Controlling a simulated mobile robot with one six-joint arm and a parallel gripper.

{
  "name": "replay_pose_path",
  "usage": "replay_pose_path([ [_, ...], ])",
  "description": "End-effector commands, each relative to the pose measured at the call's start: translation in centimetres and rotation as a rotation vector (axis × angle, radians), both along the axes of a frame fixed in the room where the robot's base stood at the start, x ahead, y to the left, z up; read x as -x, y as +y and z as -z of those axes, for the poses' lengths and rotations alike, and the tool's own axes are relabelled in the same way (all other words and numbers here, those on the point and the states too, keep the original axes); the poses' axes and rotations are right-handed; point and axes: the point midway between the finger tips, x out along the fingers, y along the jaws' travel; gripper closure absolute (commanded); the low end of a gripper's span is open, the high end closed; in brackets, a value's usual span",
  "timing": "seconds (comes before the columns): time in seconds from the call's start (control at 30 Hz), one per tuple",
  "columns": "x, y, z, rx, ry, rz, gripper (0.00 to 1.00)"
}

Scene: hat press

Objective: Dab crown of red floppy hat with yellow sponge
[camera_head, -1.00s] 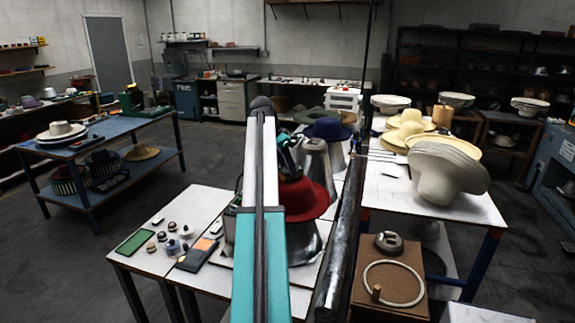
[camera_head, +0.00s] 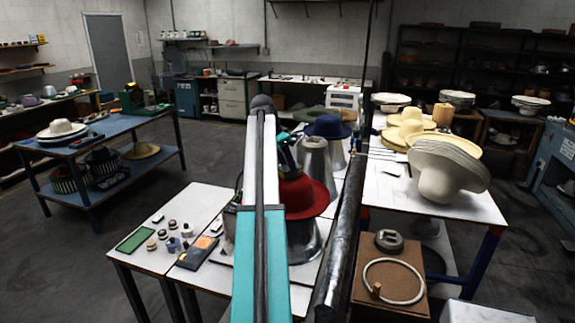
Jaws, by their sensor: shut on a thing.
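The red floppy hat (camera_head: 312,199) sits crown up on a grey metal hat block (camera_head: 307,238) on the white table. My arm runs upright in front of it and hides its left part. My gripper (camera_head: 288,160) is just above the hat's crown, mostly hidden behind my arm. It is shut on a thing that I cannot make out. I see no yellow sponge elsewhere, and I cannot tell whether the held thing touches the crown.
Bare metal cones (camera_head: 316,160) and a blue hat (camera_head: 327,127) stand behind the red hat. A green tray (camera_head: 135,241), small pots (camera_head: 172,244) and a dark flat case (camera_head: 197,254) lie to the left. A dark post rises close on the right. Stacked pale hats (camera_head: 446,165) stand beyond it.

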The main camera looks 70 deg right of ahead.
Motion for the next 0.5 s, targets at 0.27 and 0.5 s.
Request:
replay_pose_path([
  [0.27,0.02,-0.01,0.24,0.0,0.0,0.0,0.76],
  [0.5,0.03,-0.01,0.43,0.0,0.0,0.001,0.76],
])
